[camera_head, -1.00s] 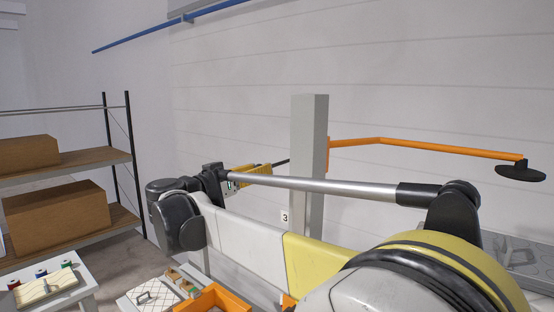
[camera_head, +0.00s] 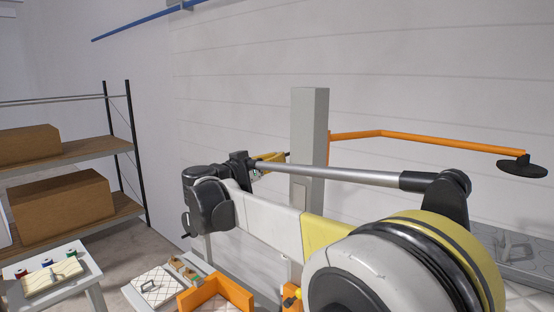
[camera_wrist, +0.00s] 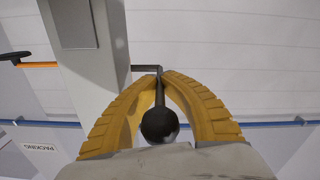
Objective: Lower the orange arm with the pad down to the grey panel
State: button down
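The orange arm (camera_head: 430,142) reaches right from a grey post (camera_head: 311,120). The round black pad (camera_head: 521,168) hangs at its far end, above a grey panel (camera_head: 535,253) at the lower right, with a clear gap between. My gripper (camera_head: 270,158) is left of the post. In the wrist view, its two yellow fingers (camera_wrist: 159,78) close around a black lever with a ball knob (camera_wrist: 159,126). The knob lies between the fingers and the rod passes between the tips. The orange arm (camera_wrist: 40,65) and pad (camera_wrist: 14,57) also show at the left there.
A shelf (camera_head: 75,150) with cardboard boxes stands at the left. A small table (camera_head: 95,275) with thread spools is at the lower left. An orange angled piece (camera_head: 232,290) and a quilted pad (camera_head: 155,288) lie below my arm. A blue rail (camera_head: 140,27) runs overhead.

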jog(key=shift+f, duration=0.1)
notch_tip(320, 180, down, 19)
jog(key=b, duration=1.2)
jog(key=shift+r+b, duration=0.2)
jog(key=shift+b, duration=0.2)
jog(key=c, duration=1.5)
grip_release()
jog(key=shift+c, duration=0.2)
jog(key=v, duration=1.2)
